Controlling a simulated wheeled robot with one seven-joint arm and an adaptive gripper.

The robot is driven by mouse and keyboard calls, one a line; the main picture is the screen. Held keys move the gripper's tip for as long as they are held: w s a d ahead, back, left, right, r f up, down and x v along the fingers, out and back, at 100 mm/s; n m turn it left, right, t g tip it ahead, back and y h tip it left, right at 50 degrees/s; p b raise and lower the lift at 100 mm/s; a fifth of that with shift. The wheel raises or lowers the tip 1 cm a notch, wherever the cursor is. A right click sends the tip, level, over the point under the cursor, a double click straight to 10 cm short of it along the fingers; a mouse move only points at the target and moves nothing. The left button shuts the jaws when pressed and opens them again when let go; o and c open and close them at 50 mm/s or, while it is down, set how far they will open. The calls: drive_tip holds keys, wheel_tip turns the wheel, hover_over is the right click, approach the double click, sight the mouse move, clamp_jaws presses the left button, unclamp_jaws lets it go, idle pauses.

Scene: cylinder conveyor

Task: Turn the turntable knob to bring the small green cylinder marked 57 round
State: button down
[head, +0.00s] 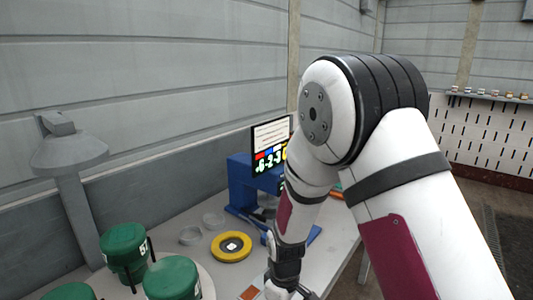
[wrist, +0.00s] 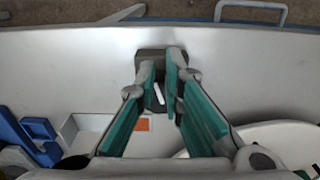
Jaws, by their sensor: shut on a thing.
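My gripper (wrist: 162,82) has its green-padded fingers shut on a dark grey knob (wrist: 146,56) with a white mark, on the light table. The fingers hide part of the knob. In the head view my gripper is at the bottom edge, mostly cut off, and the knob is not seen. Several green cylinders stand on the pale turntable at the lower left: one at the back (head: 123,243), one in front (head: 171,280), one cut off at the left (head: 69,292). Their white labels are turned partly away; I cannot read 57. The turntable's rim (wrist: 292,127) shows in the wrist view.
A yellow ring (head: 231,247) and clear dishes (head: 190,235) lie on the table. A blue stand (head: 240,182) with a screen (head: 271,147) is behind them. A grey lamp-like post (head: 75,190) stands at left.

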drive_tip(key=shift+d+f, duration=0.45)
drive_tip(key=shift+d, duration=0.1)
wheel_tip(320, 180, up, 6)
drive_tip(key=p, duration=0.2)
drive_tip(key=shift+a, duration=0.2)
